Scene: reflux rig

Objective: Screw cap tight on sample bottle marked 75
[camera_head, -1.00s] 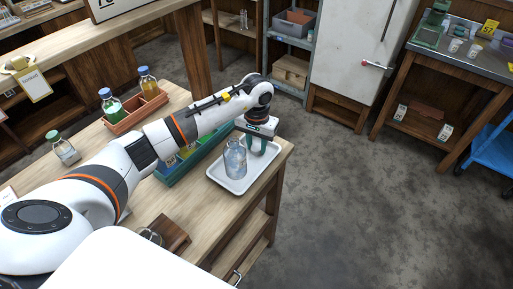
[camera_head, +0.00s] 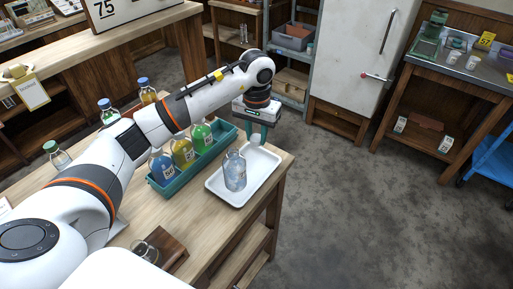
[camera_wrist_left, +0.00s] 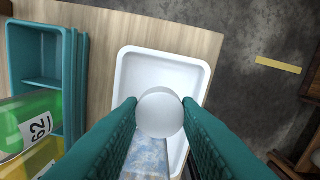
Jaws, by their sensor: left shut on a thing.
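A clear, open-topped bottle (camera_head: 235,172) stands upright on a white tray (camera_head: 213,186) at the table's right corner; I cannot read a number on it. In the left wrist view the bottle (camera_wrist_left: 147,158) shows below the cap, partly hidden by my fingers. My left gripper (camera_head: 256,138) is shut on a round white cap (camera_head: 255,141). It holds the cap above the tray's far part, behind and right of the bottle, apart from it. The cap (camera_wrist_left: 160,112) sits between both teal fingers in the wrist view. My right gripper is not in view.
A teal rack (camera_head: 168,187) left of the tray holds blue, yellow and green bottles; the green one (camera_wrist_left: 30,120) reads 62. More capped bottles stand farther left. A sign (camera_head: 108,10) reading 75 stands on the back counter. A wooden block (camera_head: 172,246) lies near the table's front.

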